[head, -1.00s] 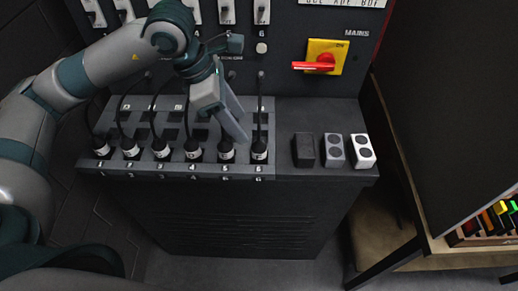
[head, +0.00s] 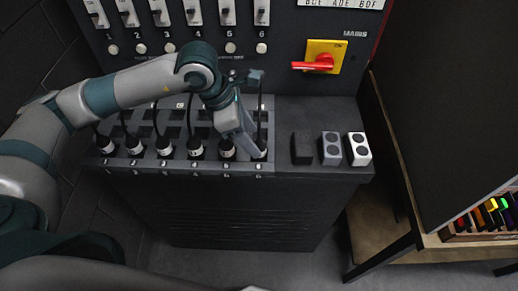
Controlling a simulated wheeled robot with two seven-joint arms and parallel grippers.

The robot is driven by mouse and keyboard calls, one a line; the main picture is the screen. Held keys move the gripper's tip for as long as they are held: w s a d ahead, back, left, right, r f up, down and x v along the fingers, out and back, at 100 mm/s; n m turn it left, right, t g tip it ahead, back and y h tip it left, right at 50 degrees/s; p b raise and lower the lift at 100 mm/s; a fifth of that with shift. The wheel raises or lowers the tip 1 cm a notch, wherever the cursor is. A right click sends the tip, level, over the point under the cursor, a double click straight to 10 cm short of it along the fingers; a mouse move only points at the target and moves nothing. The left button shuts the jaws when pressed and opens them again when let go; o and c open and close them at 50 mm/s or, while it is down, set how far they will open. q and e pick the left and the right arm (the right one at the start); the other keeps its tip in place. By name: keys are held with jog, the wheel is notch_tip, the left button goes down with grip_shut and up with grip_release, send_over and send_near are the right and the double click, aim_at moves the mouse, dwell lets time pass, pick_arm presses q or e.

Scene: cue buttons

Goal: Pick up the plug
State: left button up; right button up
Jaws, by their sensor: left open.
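Several black plugs with white collars stand in a row in numbered sockets on the grey ledge (head: 180,166) of the dark console, each with a black cable. The fifth plug (head: 227,150) and the sixth plug (head: 260,151) are at the right end of the row. My left gripper (head: 247,146) reaches down between these two, its fingertips close beside the sixth plug and partly in front of it. It is open; whether a finger touches the plug I cannot tell. The frames do not show which plug is meant. My right gripper is not in view.
Three small blocks, black (head: 302,148), grey (head: 331,149) and white (head: 358,149), stand right of the plugs. A red mains switch (head: 318,64) on a yellow plate and a row of toggle switches (head: 195,15) are on the upright panel behind.

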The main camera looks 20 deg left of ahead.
aim_at(255, 141)
pick_arm(q)
jog(key=shift+w+d+f+p, duration=0.1)
jog(key=shift+d+f+p, duration=0.45)
jog(key=shift+p, duration=0.15)
jog(key=shift+p+x, duration=0.5)
jog(key=shift+x, duration=0.5)
jog(key=shift+w+d+f, duration=0.1)
jog(key=shift+f, duration=0.45)
jog(key=c, duration=1.2)
